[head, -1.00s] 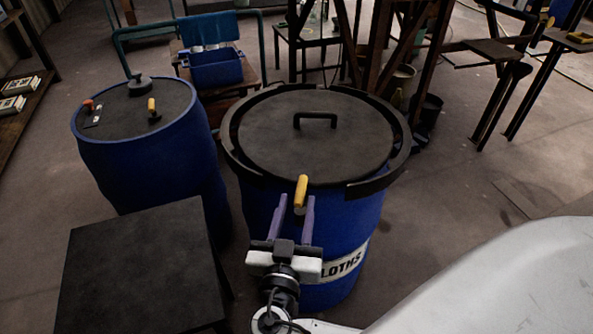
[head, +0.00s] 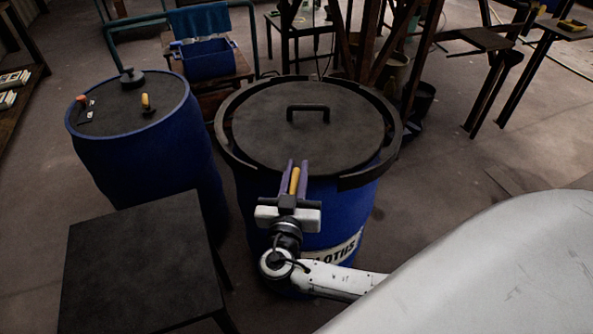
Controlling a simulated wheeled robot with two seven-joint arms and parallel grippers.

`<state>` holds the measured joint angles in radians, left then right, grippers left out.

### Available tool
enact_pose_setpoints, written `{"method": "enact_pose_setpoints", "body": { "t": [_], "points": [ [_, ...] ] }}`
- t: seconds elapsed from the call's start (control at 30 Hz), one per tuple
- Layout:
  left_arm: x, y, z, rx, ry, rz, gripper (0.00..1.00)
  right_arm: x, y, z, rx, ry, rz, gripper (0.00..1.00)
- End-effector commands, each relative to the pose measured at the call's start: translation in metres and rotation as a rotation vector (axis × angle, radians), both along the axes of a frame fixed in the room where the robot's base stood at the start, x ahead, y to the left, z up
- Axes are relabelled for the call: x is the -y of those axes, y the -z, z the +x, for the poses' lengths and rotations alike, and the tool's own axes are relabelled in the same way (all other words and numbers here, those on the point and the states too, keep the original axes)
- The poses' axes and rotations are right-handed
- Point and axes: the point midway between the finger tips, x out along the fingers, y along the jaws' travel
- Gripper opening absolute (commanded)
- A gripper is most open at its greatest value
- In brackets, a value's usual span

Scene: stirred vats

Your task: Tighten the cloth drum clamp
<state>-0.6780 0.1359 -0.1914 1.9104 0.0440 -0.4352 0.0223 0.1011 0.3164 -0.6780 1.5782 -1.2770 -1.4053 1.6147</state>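The blue cloth drum (head: 345,205), labelled "LOTHS" as far as it shows, stands upright in the middle of the head view. Its dark lid (head: 309,130) has a bar handle on top. A black clamp ring (head: 226,135) runs around the rim, with a gap at the near side. The yellow clamp lever (head: 295,181) stands at that near gap. My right gripper (head: 295,168) has its two purple fingers closed against both sides of the lever. The gripper body hides the lever's lower end. My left gripper is not in view.
A second blue drum (head: 150,160) with a small yellow handle and a hose fitting stands at left. A dark low table (head: 140,265) is at front left. A blue bin (head: 207,59) sits behind. Open floor lies to the right of the cloth drum.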

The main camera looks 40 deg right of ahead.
Motion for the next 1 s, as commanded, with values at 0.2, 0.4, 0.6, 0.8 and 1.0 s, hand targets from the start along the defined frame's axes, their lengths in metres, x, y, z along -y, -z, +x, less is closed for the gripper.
{"method": "enact_pose_setpoints", "body": {
  "t": [0.2,0.4,0.6,0.8,1.0],
  "points": [
    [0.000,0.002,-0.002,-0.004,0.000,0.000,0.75,0.000,0.000,0.000,0.000,0.002,0.000,0.00],
    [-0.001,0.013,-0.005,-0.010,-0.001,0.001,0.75,0.000,0.003,-0.001,0.002,0.035,0.003,0.00],
    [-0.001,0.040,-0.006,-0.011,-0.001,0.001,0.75,0.002,0.007,-0.004,0.004,0.137,0.007,0.00],
    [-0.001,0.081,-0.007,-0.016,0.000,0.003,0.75,0.005,0.010,-0.008,0.005,0.305,0.010,0.00],
    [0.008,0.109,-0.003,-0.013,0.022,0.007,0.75,0.008,0.011,-0.014,0.004,0.494,0.008,0.00]
  ]
}}
